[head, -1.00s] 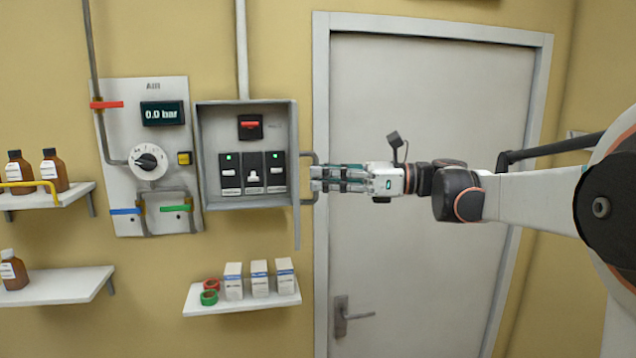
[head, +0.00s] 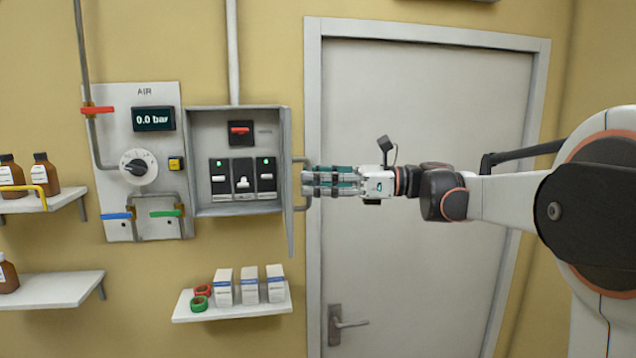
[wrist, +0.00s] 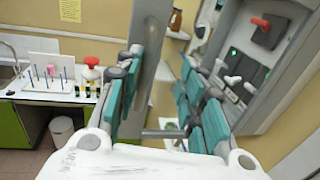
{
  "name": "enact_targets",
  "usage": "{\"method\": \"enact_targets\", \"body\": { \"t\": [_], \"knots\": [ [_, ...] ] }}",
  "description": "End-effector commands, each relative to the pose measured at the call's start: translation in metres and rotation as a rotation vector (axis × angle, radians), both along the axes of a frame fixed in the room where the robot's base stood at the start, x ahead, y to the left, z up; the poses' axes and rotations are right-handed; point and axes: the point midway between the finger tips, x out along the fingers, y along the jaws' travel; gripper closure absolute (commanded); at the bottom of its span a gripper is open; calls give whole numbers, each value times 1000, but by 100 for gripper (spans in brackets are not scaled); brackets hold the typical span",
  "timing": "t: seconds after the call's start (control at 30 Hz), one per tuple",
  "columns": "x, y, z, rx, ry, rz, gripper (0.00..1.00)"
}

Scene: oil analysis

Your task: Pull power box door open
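The grey power box (head: 198,155) hangs on the wall in the head view, with switches inside showing. Its door (head: 289,185) stands swung out at the right side and shows almost edge-on. The door handle (head: 303,206) projects to the right of the door. My gripper (head: 306,182) is at the handle, pointing left. In the wrist view, my teal-padded fingers (wrist: 165,100) stand well apart, with the grey door panel (wrist: 152,50) and a short grey bar visible between them. I cannot tell whether a finger touches the handle. The box interior (wrist: 255,65) shows at right.
A shelf (head: 185,313) with white cartons and tape rolls sits below the box. The air panel (head: 118,205) is left of it. A closed room door (head: 420,200) is behind my arm. A workbench (wrist: 30,90) shows at left in the wrist view.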

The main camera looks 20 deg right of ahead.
Motion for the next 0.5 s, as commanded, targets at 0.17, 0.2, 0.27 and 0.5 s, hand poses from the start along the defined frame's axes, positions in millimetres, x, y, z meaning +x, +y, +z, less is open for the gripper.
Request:
{"method": "enact_targets", "body": {
  "t": [0.17, 0.2, 0.27, 0.5],
  "knots": [
    [0, 0, -2, -3, 1, -1, 71],
    [-1, 0, -2, -3, 1, -1, 71],
    [-1, 0, -3, -4, 1, 0, 71],
    [-1, 0, -3, -3, 2, 1, 71]
  ]
}}
